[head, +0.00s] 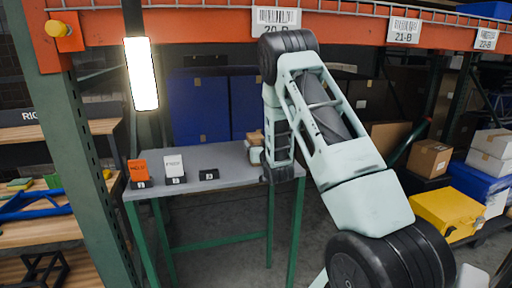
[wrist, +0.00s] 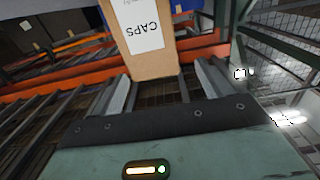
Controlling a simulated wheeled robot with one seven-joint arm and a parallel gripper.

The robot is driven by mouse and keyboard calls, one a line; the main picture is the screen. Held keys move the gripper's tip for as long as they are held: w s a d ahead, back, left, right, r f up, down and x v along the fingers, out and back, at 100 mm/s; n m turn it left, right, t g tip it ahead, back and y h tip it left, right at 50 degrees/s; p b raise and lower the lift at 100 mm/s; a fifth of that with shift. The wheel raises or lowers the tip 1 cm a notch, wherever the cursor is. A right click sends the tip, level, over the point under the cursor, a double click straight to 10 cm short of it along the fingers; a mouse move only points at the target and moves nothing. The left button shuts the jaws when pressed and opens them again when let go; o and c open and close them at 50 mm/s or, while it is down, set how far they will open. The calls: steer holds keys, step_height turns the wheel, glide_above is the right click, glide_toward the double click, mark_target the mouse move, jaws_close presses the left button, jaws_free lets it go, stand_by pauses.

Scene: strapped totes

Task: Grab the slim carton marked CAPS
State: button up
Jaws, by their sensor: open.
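The slim brown carton marked CAPS (wrist: 158,62) shows in the wrist view, with a white label whose print is upside down. Its near end lies between the two fingers of my gripper (wrist: 166,84), which are apart. I cannot tell whether either finger touches it. In the head view, a small brown piece of carton (head: 256,137) shows beside my gripper (head: 255,154), at the right end of the grey table. My arm hides part of that area.
On the grey table (head: 225,160), an orange carton (head: 138,171) stands at holder 1 and a white carton (head: 174,166) at holder 2. Holder 3 (head: 208,174) is empty. An orange rack beam (head: 200,29) crosses above. A green upright (head: 80,160) stands at left.

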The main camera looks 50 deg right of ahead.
mark_target(257, 138)
steer(key=shift+p+x, duration=1.35)
steer(key=shift+x, duration=1.3)
steer(key=shift+s+d+f, duration=0.1)
steer(key=shift+s+d, duration=0.05)
steer(key=c, duration=1.1)
steer(key=shift+c, duration=0.8)
